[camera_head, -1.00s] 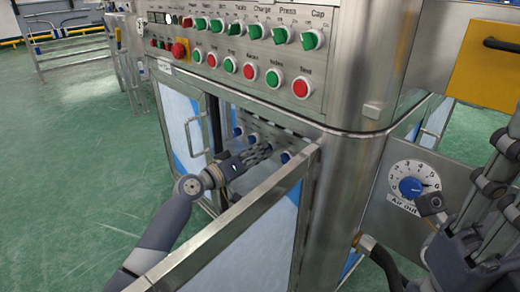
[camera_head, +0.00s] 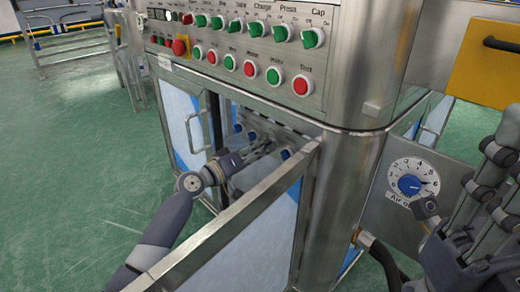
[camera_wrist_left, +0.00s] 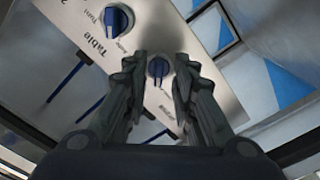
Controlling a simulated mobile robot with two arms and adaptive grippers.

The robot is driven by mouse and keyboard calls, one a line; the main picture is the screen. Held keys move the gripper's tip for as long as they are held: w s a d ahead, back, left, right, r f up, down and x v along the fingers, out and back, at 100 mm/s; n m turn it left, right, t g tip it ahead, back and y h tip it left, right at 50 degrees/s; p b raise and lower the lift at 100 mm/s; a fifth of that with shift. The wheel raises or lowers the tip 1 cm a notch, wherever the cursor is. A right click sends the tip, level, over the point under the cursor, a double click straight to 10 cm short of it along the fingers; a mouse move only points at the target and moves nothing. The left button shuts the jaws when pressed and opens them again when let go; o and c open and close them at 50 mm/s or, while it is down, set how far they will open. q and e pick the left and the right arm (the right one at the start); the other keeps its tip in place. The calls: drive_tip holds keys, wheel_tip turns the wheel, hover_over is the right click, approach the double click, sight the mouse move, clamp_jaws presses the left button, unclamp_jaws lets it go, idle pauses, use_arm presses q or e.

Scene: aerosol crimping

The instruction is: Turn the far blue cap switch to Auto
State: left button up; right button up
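Blue cap switches sit on a metal panel inside the open lower cabinet. In the head view one switch (camera_head: 286,154) shows just right of my left gripper (camera_head: 268,148), and others (camera_head: 251,136) show left of it. In the left wrist view the left gripper (camera_wrist_left: 158,72) is open, its fingers on either side of a blue switch (camera_wrist_left: 157,67); contact cannot be told. Another blue switch (camera_wrist_left: 117,18) lies beyond, near the word Table. I cannot tell which is the far cap switch. My right gripper (camera_head: 462,178) is open, fingers spread, near the air dial.
A control panel (camera_head: 235,45) with green and red buttons is above. The air dial (camera_head: 410,185) with a blue knob is on the right side.

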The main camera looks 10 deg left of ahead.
idle(0.3)
use_arm(q)
drive_tip(key=v, duration=1.2)
